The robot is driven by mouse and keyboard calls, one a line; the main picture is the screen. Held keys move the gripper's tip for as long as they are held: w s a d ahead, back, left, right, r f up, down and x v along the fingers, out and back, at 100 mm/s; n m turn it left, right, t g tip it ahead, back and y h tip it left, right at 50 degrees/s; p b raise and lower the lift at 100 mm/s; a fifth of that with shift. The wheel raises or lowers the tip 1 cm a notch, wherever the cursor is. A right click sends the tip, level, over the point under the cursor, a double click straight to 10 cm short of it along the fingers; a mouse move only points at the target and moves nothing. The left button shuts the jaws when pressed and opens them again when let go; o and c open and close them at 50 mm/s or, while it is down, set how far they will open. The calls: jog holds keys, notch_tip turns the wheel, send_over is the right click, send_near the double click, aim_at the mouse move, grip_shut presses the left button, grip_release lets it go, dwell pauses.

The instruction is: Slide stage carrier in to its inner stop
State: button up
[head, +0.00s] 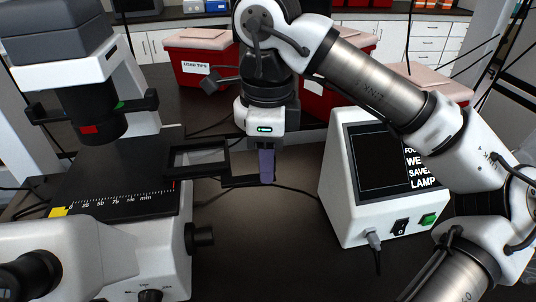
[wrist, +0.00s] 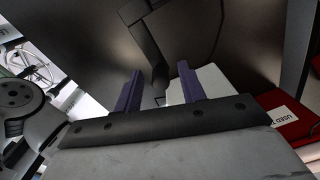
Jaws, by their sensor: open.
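The stage carrier (head: 197,145) is a black open frame that sticks out from the right side of the microscope's black stage (head: 120,170) in the head view. A dark arm or tab of it reaches right, to my gripper. My gripper (head: 266,166) points down at the carrier's right end, its purple fingers overlapping that end in the picture. In the wrist view the two purple fingers (wrist: 161,88) stand apart, with a gap between them. I cannot tell whether either finger touches the carrier.
The stage has a printed scale and a yellow corner mark. A white lamp control box (head: 348,190) with a dark screen stands to the right. Red bins (head: 200,65) stand behind. A cable crosses the dark bench, which is otherwise clear below my gripper.

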jog(key=shift+f, duration=0.25)
grip_shut()
jog(key=shift+a, duration=0.4)
jog(key=s+a+b, duration=0.2)
jog(key=a, duration=1)
jog(key=shift+s, duration=0.25)
grip_release()
